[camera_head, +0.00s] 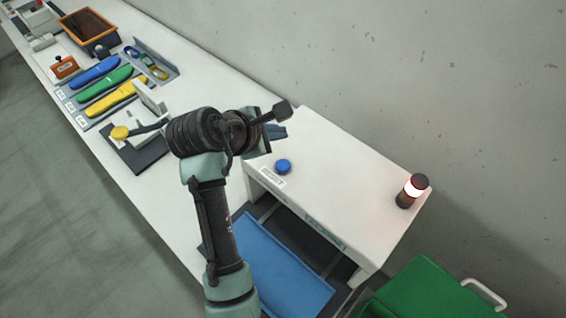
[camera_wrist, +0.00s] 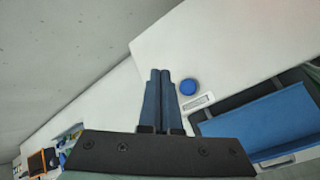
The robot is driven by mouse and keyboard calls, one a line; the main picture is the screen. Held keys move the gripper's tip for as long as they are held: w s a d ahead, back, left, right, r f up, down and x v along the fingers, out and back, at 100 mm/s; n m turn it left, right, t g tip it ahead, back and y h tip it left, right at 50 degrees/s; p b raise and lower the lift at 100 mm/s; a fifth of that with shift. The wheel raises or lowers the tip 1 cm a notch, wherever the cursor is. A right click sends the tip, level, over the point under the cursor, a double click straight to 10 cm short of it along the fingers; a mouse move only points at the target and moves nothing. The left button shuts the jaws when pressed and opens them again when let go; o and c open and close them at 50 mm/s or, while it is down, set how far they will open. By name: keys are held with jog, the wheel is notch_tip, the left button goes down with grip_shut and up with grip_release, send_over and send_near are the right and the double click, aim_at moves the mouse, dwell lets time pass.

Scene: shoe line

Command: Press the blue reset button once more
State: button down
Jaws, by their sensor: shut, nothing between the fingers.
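The blue reset button (camera_head: 283,166) is a round blue cap on top of the white raised stand, near its left front edge, behind a small label. It also shows in the wrist view (camera_wrist: 188,87), just right of the fingertips. My gripper (camera_wrist: 160,72) is shut and empty, its two dark blue fingers side by side. In the head view my gripper (camera_head: 279,132) is partly hidden by the wrist and sits behind the button, apart from it in the picture. I cannot tell the exact height of the fingertips over the stand.
A signal lamp (camera_head: 411,190) with a lit white band stands at the stand's right end. A blue panel (camera_head: 272,262) lies beneath the stand's front. A green bin (camera_head: 425,290) is at lower right. Blue, green and yellow insoles (camera_head: 105,85) lie on the bench at left. The stand's middle is clear.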

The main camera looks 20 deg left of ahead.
jog(key=b, duration=0.8)
send_over(279, 168)
notch_tip(279, 168, down, 6)
jog(key=shift+f, duration=1.25)
dwell(0.5)
jog(key=shift+f, duration=0.4)
jog(key=shift+f, duration=0.6)
dwell(0.5)
jog(key=shift+r, duration=0.1)
jog(key=shift+r+p, duration=0.9)
jog(key=shift+p, duration=0.5)
jog(key=shift+r, duration=0.1)
